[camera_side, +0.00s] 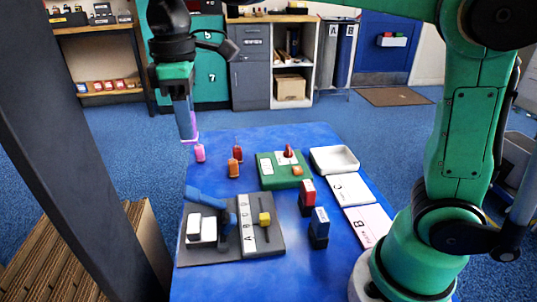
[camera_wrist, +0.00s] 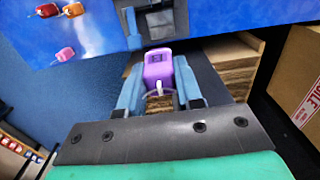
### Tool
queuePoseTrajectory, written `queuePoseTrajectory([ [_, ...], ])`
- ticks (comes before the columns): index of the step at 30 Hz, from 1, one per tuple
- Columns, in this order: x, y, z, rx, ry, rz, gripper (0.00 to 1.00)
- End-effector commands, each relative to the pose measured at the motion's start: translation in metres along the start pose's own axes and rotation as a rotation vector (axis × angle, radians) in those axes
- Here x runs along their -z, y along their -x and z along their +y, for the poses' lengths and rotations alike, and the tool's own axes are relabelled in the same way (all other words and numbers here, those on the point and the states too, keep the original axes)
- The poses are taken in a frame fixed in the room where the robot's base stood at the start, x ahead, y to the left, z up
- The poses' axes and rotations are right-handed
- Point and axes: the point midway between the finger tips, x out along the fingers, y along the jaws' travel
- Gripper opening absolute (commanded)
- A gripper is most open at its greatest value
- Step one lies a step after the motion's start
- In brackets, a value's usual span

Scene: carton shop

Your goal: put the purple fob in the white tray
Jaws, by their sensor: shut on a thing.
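The purple fob (camera_wrist: 158,68) is between the fingers of my gripper (camera_wrist: 160,88) in the wrist view, and the gripper is shut on it. A pale loop shows at the fob's near end. In the side view my gripper (camera_side: 186,120) hangs above the left back edge of the blue table, with a little purple (camera_side: 195,124) showing at its fingers. The white tray (camera_side: 334,166) lies at the table's back right, well to the right of my gripper, and looks empty.

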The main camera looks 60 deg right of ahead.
Motion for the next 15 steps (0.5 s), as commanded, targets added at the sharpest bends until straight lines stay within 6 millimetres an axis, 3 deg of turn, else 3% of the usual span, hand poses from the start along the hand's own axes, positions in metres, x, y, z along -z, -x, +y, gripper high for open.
queuePoseTrajectory([
  [3, -0.006, -0.002, 0.01, 0.0, -0.108, 0.0, 0.0],
  [9, -0.033, -0.03, 0.042, 0.0, -0.53, 0.0, 0.0],
  [15, -0.055, -0.045, 0.063, 0.0, -0.797, 0.0, 0.0],
])
